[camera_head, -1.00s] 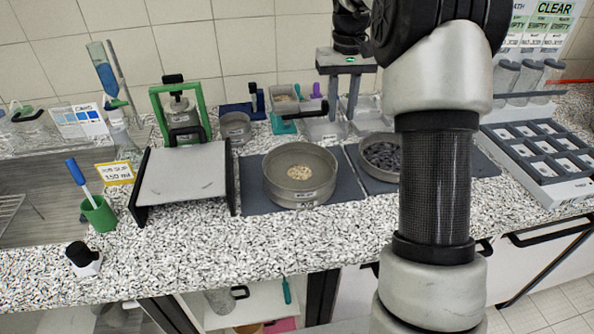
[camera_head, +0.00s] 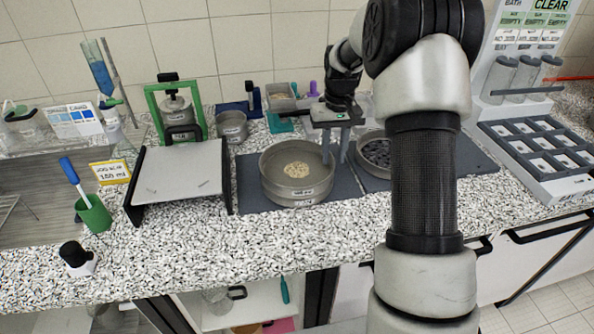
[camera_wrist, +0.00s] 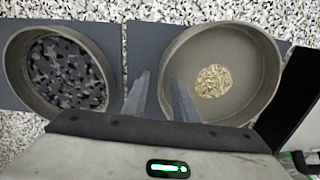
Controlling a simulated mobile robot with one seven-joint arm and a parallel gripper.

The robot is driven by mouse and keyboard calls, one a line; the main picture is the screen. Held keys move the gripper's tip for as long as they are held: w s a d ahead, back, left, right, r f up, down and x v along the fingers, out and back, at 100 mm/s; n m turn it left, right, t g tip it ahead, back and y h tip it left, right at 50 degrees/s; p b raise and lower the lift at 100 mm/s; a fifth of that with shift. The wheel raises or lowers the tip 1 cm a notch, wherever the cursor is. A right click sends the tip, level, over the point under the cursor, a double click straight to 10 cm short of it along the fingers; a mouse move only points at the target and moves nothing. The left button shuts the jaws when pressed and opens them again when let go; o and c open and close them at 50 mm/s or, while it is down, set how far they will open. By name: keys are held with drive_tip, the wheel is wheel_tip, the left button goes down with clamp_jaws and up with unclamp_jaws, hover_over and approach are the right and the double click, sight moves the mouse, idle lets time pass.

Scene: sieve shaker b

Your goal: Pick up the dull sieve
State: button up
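Two round metal sieves stand on dark mats. The left one (camera_head: 275,188) holds pale grains and has a small label on its front; it is at the right in the wrist view (camera_wrist: 262,98). The other (camera_head: 360,150) holds dark pieces and is partly hidden by my arm; it is at the left in the wrist view (camera_wrist: 13,62). I cannot tell from the labels which is the dull one. My gripper (camera_head: 336,155) is open at the grain sieve's right wall. In the wrist view, its fingers (camera_wrist: 157,97) appear either side of that wall, apart from it.
A white-topped stand (camera_head: 180,175) is left of the grain sieve. A green frame (camera_head: 154,100) and a small round pan (camera_head: 232,126) stand behind. A compartment tray (camera_head: 535,150) is at the right. The speckled counter (camera_head: 250,245) is clear in front.

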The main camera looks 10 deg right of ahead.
drive_tip(key=shift+c, duration=0.2)
clamp_jaws()
wheel_tip(320, 180, up, 10)
drive_tip(key=f, duration=0.1)
drive_tip(key=shift+f+b, duration=1)
drive_tip(key=shift+f, duration=1.65)
